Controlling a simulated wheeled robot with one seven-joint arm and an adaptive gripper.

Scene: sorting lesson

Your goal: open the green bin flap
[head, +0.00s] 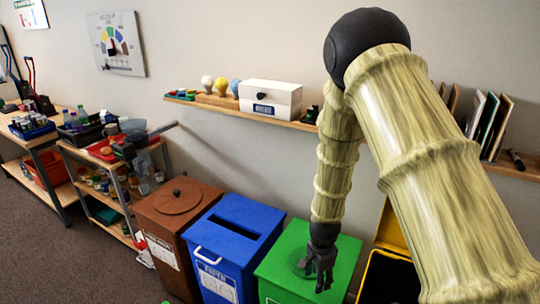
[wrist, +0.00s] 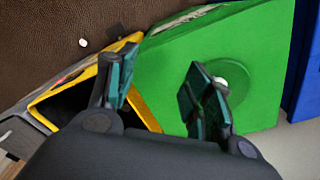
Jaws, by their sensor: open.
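The green bin (head: 285,272) stands between the blue bin and the yellow bin. Its round green flap (wrist: 240,88) lies flat in the top and looks shut. A small pale knob (wrist: 221,85) shows on the flap in the wrist view. My gripper (head: 320,270) hangs over the right part of the green bin's top in the head view. In the wrist view my gripper (wrist: 160,84) has its fingers spread apart with nothing between them. The right finger partly hides the knob and flap. I cannot tell whether it touches them.
A blue bin (head: 225,265) with a slot stands left, beside a brown bin (head: 160,225) with a round lid. A yellow bin (head: 395,237) with a dark opening stands right. A wall shelf (head: 235,108) carries a white box (head: 270,97) and bulbs above the bins.

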